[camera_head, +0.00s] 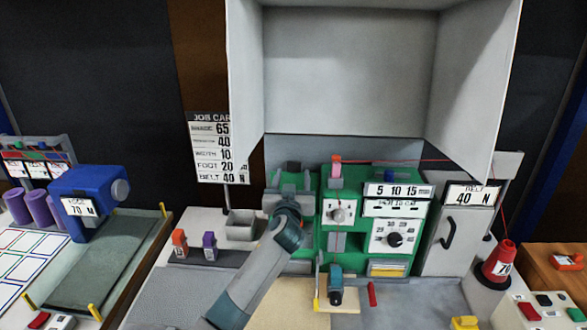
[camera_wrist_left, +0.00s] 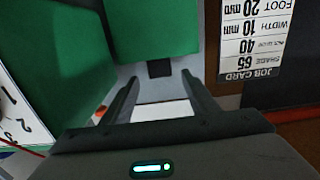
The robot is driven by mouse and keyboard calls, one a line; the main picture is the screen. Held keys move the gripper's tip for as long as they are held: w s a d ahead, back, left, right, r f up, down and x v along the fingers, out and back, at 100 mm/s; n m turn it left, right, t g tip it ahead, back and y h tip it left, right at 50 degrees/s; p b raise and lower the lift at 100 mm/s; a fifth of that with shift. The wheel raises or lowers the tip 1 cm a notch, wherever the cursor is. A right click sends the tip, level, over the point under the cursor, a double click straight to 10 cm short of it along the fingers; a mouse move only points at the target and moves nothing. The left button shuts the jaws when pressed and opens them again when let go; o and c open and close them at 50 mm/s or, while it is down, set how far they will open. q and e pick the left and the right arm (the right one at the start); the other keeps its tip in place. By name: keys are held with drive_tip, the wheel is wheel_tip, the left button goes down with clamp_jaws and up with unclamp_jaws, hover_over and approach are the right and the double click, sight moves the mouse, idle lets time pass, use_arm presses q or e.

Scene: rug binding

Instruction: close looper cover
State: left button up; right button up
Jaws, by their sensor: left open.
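The green binding machine (camera_head: 320,180) stands at the back centre, with dials and labelled plates on its front. My left gripper (camera_head: 290,182) is at the machine's left side, and my left forearm covers part of the front below it. In the left wrist view the gripper (camera_wrist_left: 160,78) is open, its two dark fingers spread with nothing held between them. Green machine surfaces (camera_wrist_left: 150,30) and a pale grey face lie beyond the fingertips. I cannot tell for sure which part is the looper cover or how far it stands open. My right gripper does not show.
A grey hood (camera_head: 350,75) hangs over the machine. A grey bin (camera_head: 240,225) and a rack with orange and purple pieces (camera_head: 208,246) stand left of my arm. A grey cabinet (camera_head: 455,235) and red cone (camera_head: 498,262) stand right. A blue machine (camera_head: 88,195) is far left.

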sight(294, 167)
use_arm(q)
drive_tip(key=shift+w, duration=2.05)
drive_tip(key=shift+c, duration=0.2)
clamp_jaws()
